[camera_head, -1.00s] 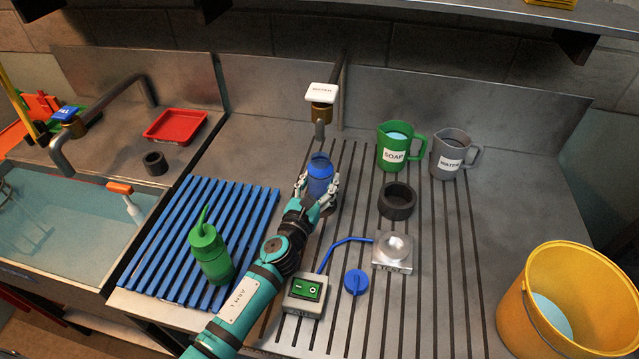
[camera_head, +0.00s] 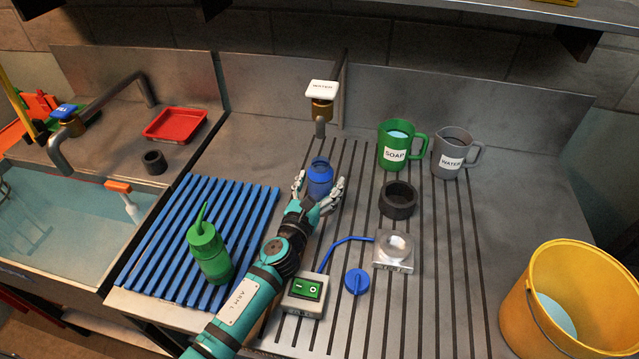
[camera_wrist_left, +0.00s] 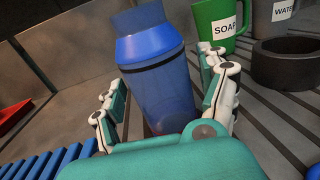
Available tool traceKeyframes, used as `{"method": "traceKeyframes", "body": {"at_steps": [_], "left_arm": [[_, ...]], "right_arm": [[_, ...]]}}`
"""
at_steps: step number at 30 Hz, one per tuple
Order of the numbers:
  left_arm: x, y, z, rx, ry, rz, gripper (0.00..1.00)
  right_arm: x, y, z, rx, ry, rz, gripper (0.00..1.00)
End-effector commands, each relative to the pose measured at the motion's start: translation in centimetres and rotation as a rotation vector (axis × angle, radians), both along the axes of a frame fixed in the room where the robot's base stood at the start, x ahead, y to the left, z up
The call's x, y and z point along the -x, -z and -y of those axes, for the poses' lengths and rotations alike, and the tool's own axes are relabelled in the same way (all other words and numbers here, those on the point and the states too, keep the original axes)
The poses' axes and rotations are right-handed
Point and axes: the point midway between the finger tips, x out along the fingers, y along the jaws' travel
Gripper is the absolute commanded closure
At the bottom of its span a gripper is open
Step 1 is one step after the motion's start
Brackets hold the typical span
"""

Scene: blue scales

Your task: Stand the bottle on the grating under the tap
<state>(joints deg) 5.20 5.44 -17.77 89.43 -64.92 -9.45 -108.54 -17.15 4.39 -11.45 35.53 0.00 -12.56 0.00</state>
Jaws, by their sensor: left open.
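The blue bottle (camera_head: 319,178) stands upright on the slotted metal grating (camera_head: 352,160), just in front of and below the tap (camera_head: 321,112) with the white WATER label. Its neck looks open, with no cap on it. My left gripper (camera_head: 319,190) is open, with a finger on each side of the bottle. In the left wrist view the bottle (camera_wrist_left: 158,85) stands between the spread fingers, with a visible gap on the left side. The bottle's base is hidden by the gripper's palm. My right gripper is not in view.
A green SOAP jug (camera_head: 393,150), a grey WATER jug (camera_head: 450,158) and a black ring (camera_head: 398,201) stand to the right. A scale (camera_head: 395,252), blue cap (camera_head: 356,281) and switch box (camera_head: 305,293) are nearer. A green bottle (camera_head: 210,255) stands on the blue rack (camera_head: 180,215).

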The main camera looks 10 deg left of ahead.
Motion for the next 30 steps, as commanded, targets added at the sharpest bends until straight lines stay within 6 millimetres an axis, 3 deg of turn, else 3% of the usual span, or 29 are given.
{"method": "traceKeyframes", "body": {"at_steps": [8, 9, 21, 30], "left_arm": [[0.0, -2.0, 0.0, 0.003, 0.0, 0.0, 0.24], [1.1, -1.0, -0.2, -0.002, 0.0, -0.004, 0.24], [9.7, -1.0, -1.4, 0.001, 0.001, -0.002, 0.24], [11.9, -1.2, -1.8, 0.0, 0.0, 0.0, 0.24]], "right_arm": [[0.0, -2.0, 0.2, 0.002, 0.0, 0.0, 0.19], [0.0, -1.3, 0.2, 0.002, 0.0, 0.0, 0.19], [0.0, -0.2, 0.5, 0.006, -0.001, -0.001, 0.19], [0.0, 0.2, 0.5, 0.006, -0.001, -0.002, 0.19]]}}
